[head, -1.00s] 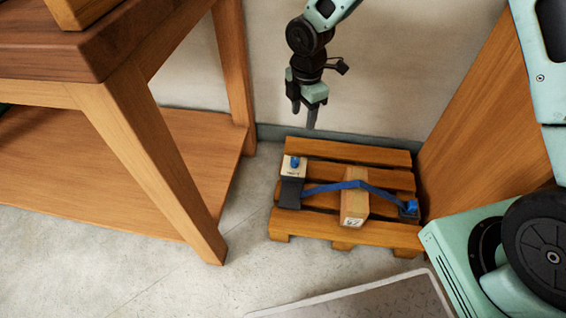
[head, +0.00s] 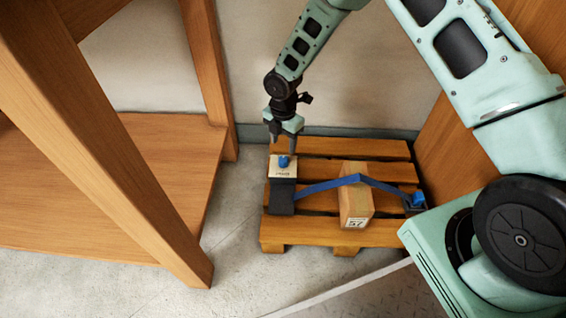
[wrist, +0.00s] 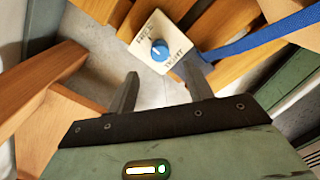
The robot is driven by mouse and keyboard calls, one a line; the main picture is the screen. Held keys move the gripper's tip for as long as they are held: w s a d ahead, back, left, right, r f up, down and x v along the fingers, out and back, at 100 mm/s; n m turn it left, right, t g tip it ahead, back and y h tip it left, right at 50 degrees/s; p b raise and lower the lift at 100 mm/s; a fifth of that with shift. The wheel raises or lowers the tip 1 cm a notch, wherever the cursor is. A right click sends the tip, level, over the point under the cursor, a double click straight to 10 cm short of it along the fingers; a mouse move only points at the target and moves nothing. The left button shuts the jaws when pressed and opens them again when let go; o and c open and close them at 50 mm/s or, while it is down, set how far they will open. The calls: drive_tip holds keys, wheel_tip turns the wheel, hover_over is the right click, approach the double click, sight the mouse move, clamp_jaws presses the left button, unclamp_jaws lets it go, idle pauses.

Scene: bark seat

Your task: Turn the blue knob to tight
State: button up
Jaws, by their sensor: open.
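The blue knob (head: 283,161) sits on a pale plate (head: 283,173) on top of a dark ratchet block at the left of the wooden pallet (head: 300,237). The pointer's exact setting is too small to tell. My gripper (head: 283,145) points down just above and behind the knob. In the wrist view its two fingers (wrist: 160,85) are apart and empty, with the knob beyond their tips.
A blue strap (head: 325,185) runs from the block over a cardboard box (head: 356,200) to a second blue-topped fitting (head: 417,200) at the pallet's right. A wooden table leg (head: 110,150) stands at left, a wooden panel (head: 455,150) at right. The wall is close behind.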

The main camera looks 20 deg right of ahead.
sight(283, 159)
wheel_tip(283, 159, down, 8)
drive_tip(key=b, duration=0.3)
drive_tip(key=shift+r, duration=0.15)
drive_tip(key=shift+c, duration=0.3)
drive_tip(key=c, duration=0.9)
